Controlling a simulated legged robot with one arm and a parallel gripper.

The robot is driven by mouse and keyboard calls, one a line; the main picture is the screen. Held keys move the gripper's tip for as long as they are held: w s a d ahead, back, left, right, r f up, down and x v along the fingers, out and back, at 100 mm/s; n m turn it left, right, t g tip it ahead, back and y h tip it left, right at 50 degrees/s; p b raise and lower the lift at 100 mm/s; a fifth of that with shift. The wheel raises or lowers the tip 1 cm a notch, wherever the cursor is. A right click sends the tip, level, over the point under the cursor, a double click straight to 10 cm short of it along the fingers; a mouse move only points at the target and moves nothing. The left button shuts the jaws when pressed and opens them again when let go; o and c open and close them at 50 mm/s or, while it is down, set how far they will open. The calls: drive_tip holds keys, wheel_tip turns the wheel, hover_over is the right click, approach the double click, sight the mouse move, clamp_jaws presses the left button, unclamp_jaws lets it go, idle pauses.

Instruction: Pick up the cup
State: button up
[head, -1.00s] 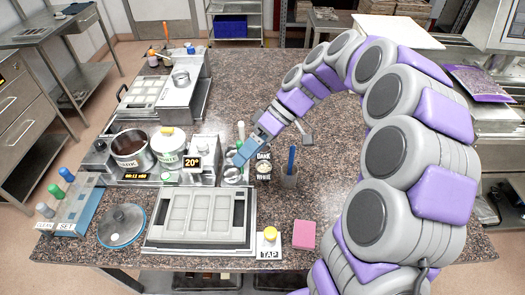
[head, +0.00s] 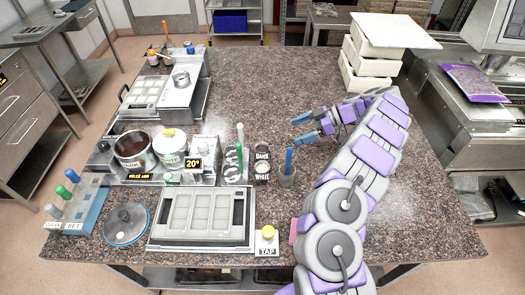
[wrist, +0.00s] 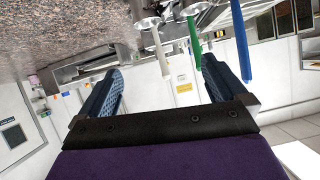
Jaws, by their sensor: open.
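My gripper (head: 305,128) is open and empty above the right part of the counter, its blue fingers pointing left in the head view. Several cup-like vessels stand in view; which one is the task's cup I cannot tell. Small metal cups (head: 234,178) hold a white and a green handle, left of my gripper. A grey holder (head: 286,181) has a blue handle. In the wrist view my open fingers (wrist: 162,75) frame the white handle (wrist: 160,50) and green handle (wrist: 194,50), at a distance.
Two small pots labelled DARK and WHITE (head: 262,172) stand beside the metal cups. White boxes (head: 366,65) stand at the back right. The back middle counter is clear.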

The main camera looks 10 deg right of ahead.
drive_tip(key=shift+n+t, duration=0.3)
drive_tip(key=a+f, duration=0.2)
drive_tip(key=w+a+f, duration=0.1)
drive_tip(key=a+f, duration=0.1)
drive_tip(key=f, duration=0.1)
drive_tip(key=w+a+f, duration=0.1)
drive_tip(key=a+f, duration=0.2)
drive_tip(key=shift+a+b, duration=0.1)
drive_tip(key=shift+b, duration=0.25)
drive_tip(key=shift+d+f+b+x, duration=0.1)
drive_tip(key=shift+f+b+x, duration=0.1)
drive_tip(key=shift+x, duration=1.15)
drive_tip(key=shift+d+f+b+x, duration=0.15)
drive_tip(key=shift+f+x, duration=0.1)
drive_tip(key=shift+x, duration=1.1)
drive_tip(key=shift+s, duration=0.1)
drive_tip(key=c, duration=1)
wheel_tip(320, 180, up, 15)
drive_tip(key=shift+r, duration=0.1)
